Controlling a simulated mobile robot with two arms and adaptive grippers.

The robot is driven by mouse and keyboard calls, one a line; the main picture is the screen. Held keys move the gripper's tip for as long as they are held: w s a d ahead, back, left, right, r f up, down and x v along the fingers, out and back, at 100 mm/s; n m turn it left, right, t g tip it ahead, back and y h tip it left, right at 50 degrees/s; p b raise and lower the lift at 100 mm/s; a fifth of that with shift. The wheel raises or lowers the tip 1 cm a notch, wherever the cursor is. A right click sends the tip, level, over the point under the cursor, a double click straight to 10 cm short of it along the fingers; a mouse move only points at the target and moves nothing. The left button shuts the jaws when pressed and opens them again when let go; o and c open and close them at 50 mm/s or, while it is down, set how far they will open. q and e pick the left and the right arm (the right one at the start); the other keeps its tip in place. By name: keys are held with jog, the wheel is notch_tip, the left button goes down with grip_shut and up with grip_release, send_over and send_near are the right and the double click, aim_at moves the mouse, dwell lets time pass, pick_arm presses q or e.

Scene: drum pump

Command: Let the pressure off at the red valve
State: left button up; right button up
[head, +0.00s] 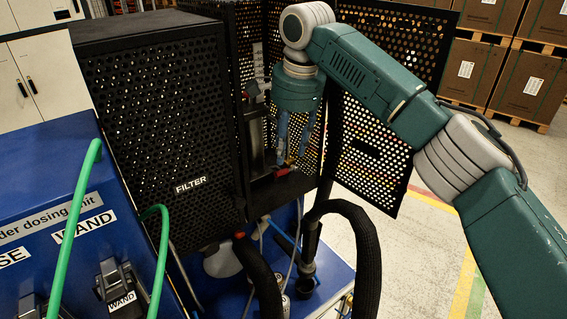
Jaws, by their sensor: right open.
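My right gripper (292,155) reaches down from the teal arm into the open black perforated cabinet. Its two fingers point downward and are apart, with nothing seen between them. A small red part (282,172) shows just below the fingertips on a dark ledge. It may be the red valve, but it is small and partly hidden, and I cannot tell whether the fingers touch it. Another small red piece (239,235) shows lower down at the cabinet's bottom edge, by a black hose. My left gripper is not in view.
The cabinet marked FILTER (158,130) stands left of the gripper. Its perforated door (376,150) hangs open at right, close to my arm. A thick black hose (368,255) loops below. The blue dosing unit (45,190) with green hoses is at left. Floor at right is clear.

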aim_at(282, 173)
jog(key=f, duration=0.2)
jog(key=w+f+p, duration=0.1)
jog(key=f, duration=0.1)
jog(key=a+f+p, duration=0.1)
jog(key=f, duration=0.2)
jog(key=shift+w, duration=0.25)
jog(key=shift+f+p, duration=0.35)
jog(key=shift+s, duration=0.1)
jog(key=shift+c, duration=0.5)
grip_shut()
